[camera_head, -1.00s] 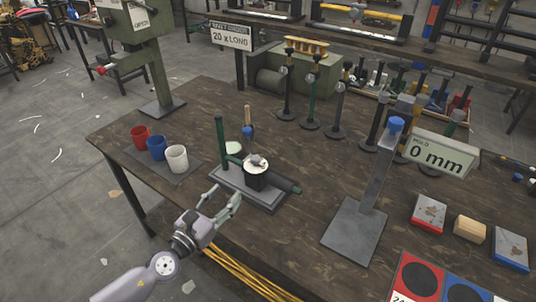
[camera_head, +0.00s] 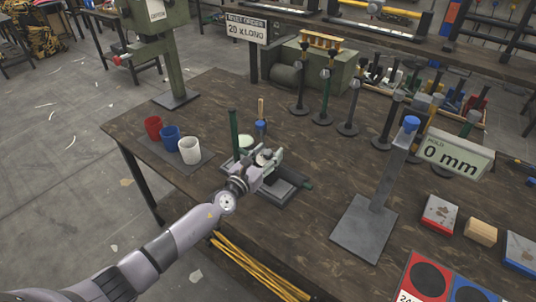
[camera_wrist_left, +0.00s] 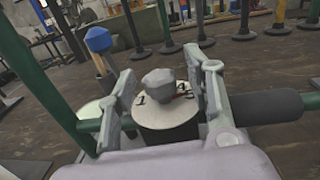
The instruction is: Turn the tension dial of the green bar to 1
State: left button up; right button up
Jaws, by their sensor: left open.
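The tension dial is a white numbered plate (camera_wrist_left: 153,110) with a grey faceted knob (camera_wrist_left: 158,84) and a red pointer. In the left wrist view, 1 shows at the left and 4 and 5 at the right, with the red pointer at the right near them. It belongs to the device with the upright green bar (camera_head: 234,134), on a dark base (camera_head: 289,193). My left gripper (camera_head: 264,156) is open, its fingers on either side of the knob; I cannot tell whether they touch it. In the head view the gripper partly hides the dial. My right gripper is out of view.
Red, blue and white cups (camera_head: 190,151) stand left of the device. A blue-topped tool (camera_head: 260,126) stands just behind it. A grey stand (camera_head: 365,227) with a "0 mm" sign (camera_head: 455,158) is at the right. Several posts (camera_head: 325,98) stand behind.

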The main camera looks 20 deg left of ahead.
pick_arm(q)
jog(key=shift+w+d, duration=0.1)
jog(key=shift+w, duration=0.15)
jog(key=shift+c, duration=0.4)
grip_shut()
